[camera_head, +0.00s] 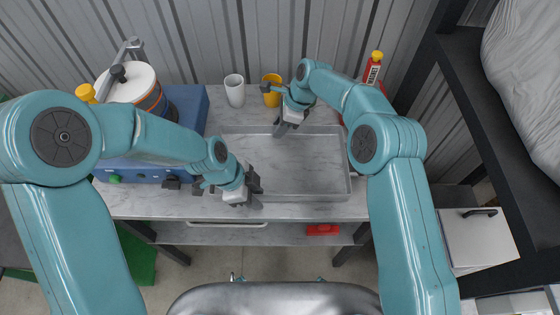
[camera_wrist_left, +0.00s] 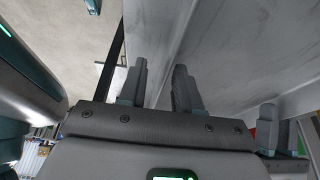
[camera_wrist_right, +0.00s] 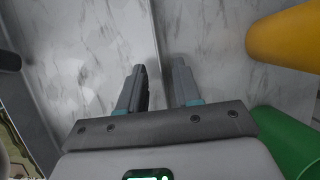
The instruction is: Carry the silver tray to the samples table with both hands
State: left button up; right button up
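The silver tray (camera_head: 312,197) lies flat and empty on a marble-topped bench (camera_head: 140,203). My left gripper (camera_head: 258,190) is at the tray's near left edge. In the left wrist view its fingers (camera_wrist_left: 160,78) stand apart, with the tray's wall (camera_wrist_left: 178,42) running toward the gap between them. My right gripper (camera_head: 282,129) is at the tray's far edge, left of its middle. In the right wrist view its fingers (camera_wrist_right: 159,80) are apart on either side of the tray's thin wall (camera_wrist_right: 155,28). I cannot tell whether either touches it. I cannot identify the samples table.
A white cup (camera_head: 234,91) and a yellow cup (camera_head: 271,90) stand behind the tray. A blue machine (camera_head: 192,104) is at the left. A red bottle (camera_head: 373,70) stands at the back right. A dark frame (camera_head: 470,100) bounds the right side.

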pick_arm(q)
jog(key=c, duration=0.4)
pick_arm(e)
jog(key=c, duration=0.4)
pick_arm(q)
jog(key=shift+w, duration=0.15)
grip_shut()
pick_arm(e)
jog(key=shift+w+f, duration=0.1)
jog(key=shift+w, duration=0.05)
grip_shut()
jog(key=shift+d+f, duration=0.1)
